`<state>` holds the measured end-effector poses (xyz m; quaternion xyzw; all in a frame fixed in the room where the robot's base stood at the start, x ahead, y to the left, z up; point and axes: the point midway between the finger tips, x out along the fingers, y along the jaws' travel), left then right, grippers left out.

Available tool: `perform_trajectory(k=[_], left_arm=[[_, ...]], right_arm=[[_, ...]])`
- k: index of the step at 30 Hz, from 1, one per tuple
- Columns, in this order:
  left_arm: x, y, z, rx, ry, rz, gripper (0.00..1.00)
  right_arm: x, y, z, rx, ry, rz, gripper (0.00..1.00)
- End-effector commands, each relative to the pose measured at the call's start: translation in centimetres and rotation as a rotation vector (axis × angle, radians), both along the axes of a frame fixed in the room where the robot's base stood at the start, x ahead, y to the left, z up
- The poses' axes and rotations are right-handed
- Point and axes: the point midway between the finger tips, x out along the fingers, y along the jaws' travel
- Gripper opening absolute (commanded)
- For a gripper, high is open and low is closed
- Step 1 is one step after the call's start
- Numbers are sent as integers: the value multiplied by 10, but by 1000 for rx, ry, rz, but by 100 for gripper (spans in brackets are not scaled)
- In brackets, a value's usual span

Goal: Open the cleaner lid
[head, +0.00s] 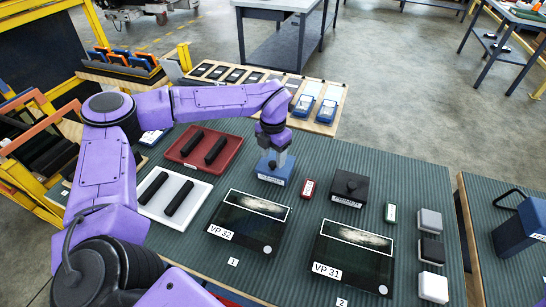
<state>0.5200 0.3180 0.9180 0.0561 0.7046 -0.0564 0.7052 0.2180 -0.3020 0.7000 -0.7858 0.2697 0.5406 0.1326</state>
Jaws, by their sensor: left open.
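A blue box (272,179) with a white label stands on the ribbed mat behind the left dark panel; the label is too small to read surely. A black box (349,187) with a round knob on its lid stands to its right. My left gripper (277,163) points down at the top of the blue box, with its open fingers at or just above the lid. The gripper hides the middle of the blue lid, so any knob there and contact cannot be told. The blue lid appears seated on its box. My right gripper is not in view.
Two dark panels, VP 32 (247,222) and VP 31 (352,256), lie in front. A red tray (204,147) and a white tray (174,198) hold black rollers at left. Several blocks stand at right.

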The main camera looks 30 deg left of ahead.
Motion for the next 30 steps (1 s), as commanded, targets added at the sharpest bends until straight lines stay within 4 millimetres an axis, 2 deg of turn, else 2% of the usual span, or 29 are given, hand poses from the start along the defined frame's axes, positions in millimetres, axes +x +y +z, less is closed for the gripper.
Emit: perform_trajectory(k=[5,13,18,25,30], left_arm=[[-1,1,-19,0,1,2,55],[-1,1,-22,0,-1,4,55],[-1,1,-21,1,0,4,0],[-1,3,-20,0,5,5,0],[-3,10,-14,-10,47,20,0]], right_arm=[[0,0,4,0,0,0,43],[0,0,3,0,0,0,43],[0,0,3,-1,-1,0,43],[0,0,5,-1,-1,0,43],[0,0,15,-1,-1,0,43]])
